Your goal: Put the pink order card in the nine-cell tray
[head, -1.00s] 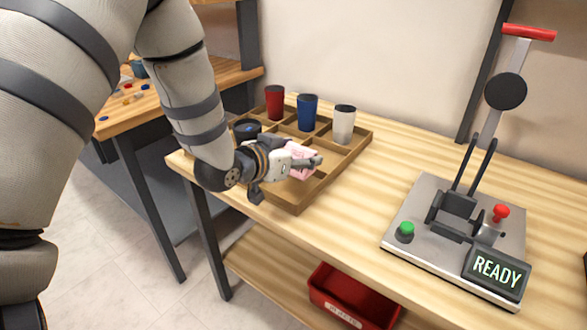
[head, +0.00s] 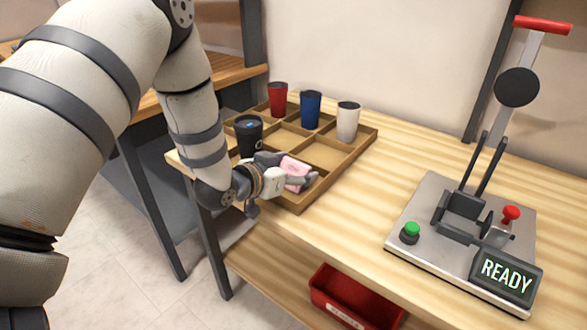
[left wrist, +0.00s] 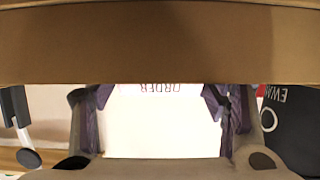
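The pink order card (head: 295,170) is in my left gripper (head: 293,176), over the front cells of the brown nine-cell tray (head: 341,167) in the head view. In the left wrist view the card (left wrist: 160,125) looks pale, with "ORDER" upside down, and the gripper's fingers (left wrist: 160,108) are at its two sides. The gripper is shut on it. The hand hides part of the front cells; I cannot tell whether the card touches the tray. My right gripper is not in view.
Red (head: 278,99), blue (head: 311,110) and white (head: 347,121) cups stand in the tray. A black cup (head: 248,136) stands close beside the left hand. The lever machine (head: 465,230), reading "READY", stands at right. A red bin (head: 355,298) is below the tabletop.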

